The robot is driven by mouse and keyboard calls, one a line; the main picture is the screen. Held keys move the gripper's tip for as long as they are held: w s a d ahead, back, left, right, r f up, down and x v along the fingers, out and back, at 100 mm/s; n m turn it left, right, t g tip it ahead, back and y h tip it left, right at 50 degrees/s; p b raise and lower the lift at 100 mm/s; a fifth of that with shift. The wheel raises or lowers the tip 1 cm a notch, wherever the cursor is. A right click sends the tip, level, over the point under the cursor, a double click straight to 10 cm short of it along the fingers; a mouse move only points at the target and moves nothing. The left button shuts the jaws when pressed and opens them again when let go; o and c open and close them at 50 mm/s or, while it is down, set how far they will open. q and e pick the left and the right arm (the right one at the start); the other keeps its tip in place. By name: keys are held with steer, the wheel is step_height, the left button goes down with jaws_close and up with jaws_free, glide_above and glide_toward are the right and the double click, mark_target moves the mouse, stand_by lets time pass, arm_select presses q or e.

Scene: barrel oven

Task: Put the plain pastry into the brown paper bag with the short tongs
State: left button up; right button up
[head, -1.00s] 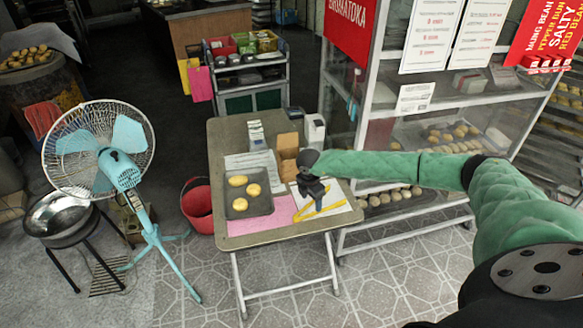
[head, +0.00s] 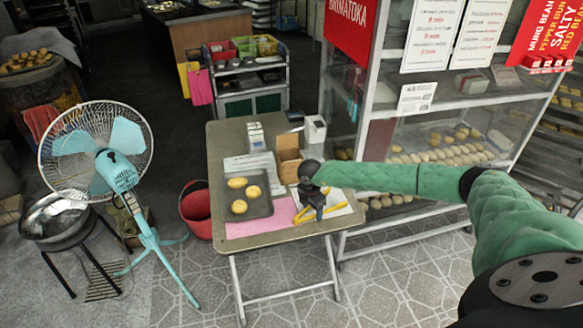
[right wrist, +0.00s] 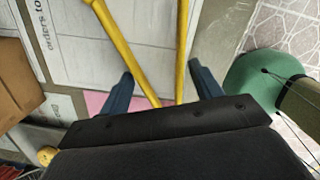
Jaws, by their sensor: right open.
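The yellow short tongs (head: 335,208) lie on a white sheet. My right gripper (head: 313,212) is open and low over them. In the right wrist view both tong arms (right wrist: 182,45) run between its fingers (right wrist: 164,88). My left gripper is out of view.
The table (head: 285,240) also holds a pink sheet (head: 245,229), printed papers and white boxes (head: 315,130) at the back. A glass display shelf (head: 425,130) stands close on the right. A fan (head: 110,165) and red bucket (head: 197,210) stand to the left.

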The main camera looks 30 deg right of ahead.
steer(key=shift+c, duration=0.4)
steer(key=c, duration=0.6)
step_height(320, 180, up, 12)
steer(key=p, duration=0.5)
